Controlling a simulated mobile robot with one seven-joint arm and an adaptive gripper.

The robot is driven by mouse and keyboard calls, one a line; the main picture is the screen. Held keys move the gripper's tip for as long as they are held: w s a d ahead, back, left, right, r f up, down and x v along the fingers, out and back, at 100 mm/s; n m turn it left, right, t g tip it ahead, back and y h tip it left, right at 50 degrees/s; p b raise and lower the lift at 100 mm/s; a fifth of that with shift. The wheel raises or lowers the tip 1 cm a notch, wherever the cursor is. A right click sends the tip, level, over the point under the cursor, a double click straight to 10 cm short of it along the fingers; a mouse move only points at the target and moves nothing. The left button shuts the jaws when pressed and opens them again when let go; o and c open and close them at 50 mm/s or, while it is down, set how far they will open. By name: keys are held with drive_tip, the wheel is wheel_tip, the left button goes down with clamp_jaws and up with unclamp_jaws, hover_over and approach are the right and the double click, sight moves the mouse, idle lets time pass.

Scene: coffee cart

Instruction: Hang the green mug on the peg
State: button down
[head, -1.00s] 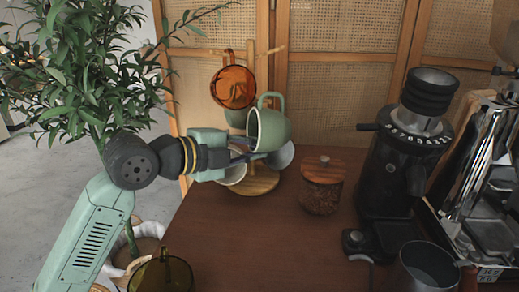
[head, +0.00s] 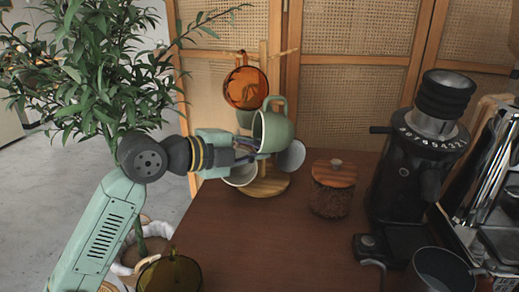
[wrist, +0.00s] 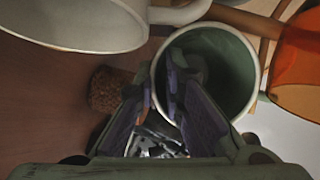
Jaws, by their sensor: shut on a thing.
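The green mug (head: 273,132) is tilted, its open mouth facing left and its handle pointing up. My gripper (head: 248,150) is shut on its rim side. In the wrist view the fingers (wrist: 165,100) reach into the mug's mouth (wrist: 225,62); the exact contact is hard to see. The wooden mug tree (head: 265,186) stands behind, its upper right peg (head: 284,53) bare, above the mug's handle in the picture. The handle looks apart from that peg. The mug hides part of the post.
An orange glass mug (head: 245,90) hangs at upper left of the tree. White mugs hang low at left (head: 240,176) and right (head: 291,157); another greenish mug is partly hidden. A lidded jar (head: 331,190) and black grinder (head: 405,180) stand right.

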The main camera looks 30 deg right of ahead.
drive_tip(key=c, duration=1.6)
unclamp_jaws()
